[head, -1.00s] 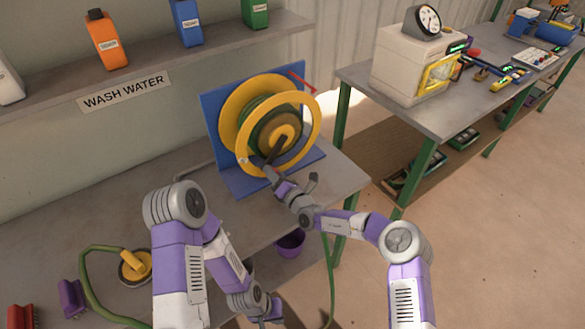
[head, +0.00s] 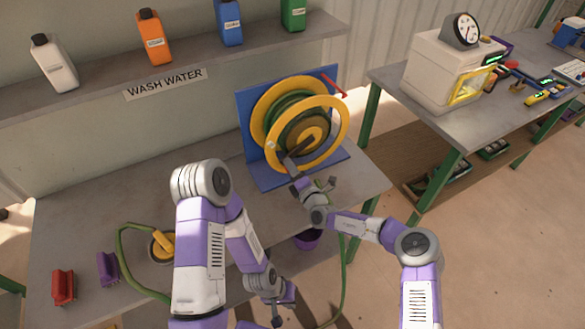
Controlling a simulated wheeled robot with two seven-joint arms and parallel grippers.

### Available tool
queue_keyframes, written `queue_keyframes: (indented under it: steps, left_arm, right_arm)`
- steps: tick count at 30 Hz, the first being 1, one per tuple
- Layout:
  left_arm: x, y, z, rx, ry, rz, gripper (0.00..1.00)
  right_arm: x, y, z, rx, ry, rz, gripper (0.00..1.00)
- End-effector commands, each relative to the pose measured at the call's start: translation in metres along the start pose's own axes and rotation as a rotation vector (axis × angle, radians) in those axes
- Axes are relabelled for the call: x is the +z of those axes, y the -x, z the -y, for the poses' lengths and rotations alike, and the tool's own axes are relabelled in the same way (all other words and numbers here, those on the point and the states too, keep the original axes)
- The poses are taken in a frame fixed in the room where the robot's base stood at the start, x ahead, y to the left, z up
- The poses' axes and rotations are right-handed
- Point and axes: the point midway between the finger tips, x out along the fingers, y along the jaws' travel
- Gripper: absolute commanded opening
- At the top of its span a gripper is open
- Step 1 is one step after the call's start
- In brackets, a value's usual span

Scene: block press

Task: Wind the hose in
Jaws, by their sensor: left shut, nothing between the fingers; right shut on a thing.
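The hose reel (head: 258,123) has yellow flanges and stands upright on a blue bracket (head: 245,105) at the back of the bench. Green hose (head: 285,108) is wound between the flanges. A dark crank arm (head: 302,147) reaches from the hub toward the lower left. My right gripper (head: 288,160) is shut at the crank's outer end, on what looks like its handle, which the fingers hide. Loose green hose (head: 342,280) hangs past the bench's front edge. My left gripper (head: 282,308) is shut and empty, low in front of the bench, away from the reel.
A yellow-handled round tool (head: 160,243) lies on the bench beside green hose, partly behind my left arm. Red (head: 63,287) and purple (head: 107,269) blocks stand at left. A purple bucket (head: 307,240) is below the bench edge. Bottles line the shelf. Another table (head: 440,125) stands right.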

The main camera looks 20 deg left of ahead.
Motion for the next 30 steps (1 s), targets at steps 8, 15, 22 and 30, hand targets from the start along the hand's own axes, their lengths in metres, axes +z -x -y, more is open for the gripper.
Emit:
queue_keyframes:
  steps: [8,15,22,30]
  left_arm:
    - [0.000,0.000,0.000,0.000,0.000,0.000,0.00]
    - [0.000,0.000,0.000,0.000,0.000,0.000,0.00]
    - [0.000,0.002,-0.001,0.000,0.000,0.000,0.00]
    - [0.000,0.010,-0.004,0.000,0.000,0.000,0.00]
  right_arm:
    - [0.000,-0.001,-0.003,0.007,0.003,0.001,0.54]
    - [0.000,0.000,-0.001,0.003,0.002,0.001,0.65]
    - [0.001,0.005,-0.001,0.001,0.001,0.000,0.65]
    - [0.001,0.040,-0.002,0.001,0.001,0.000,0.65]
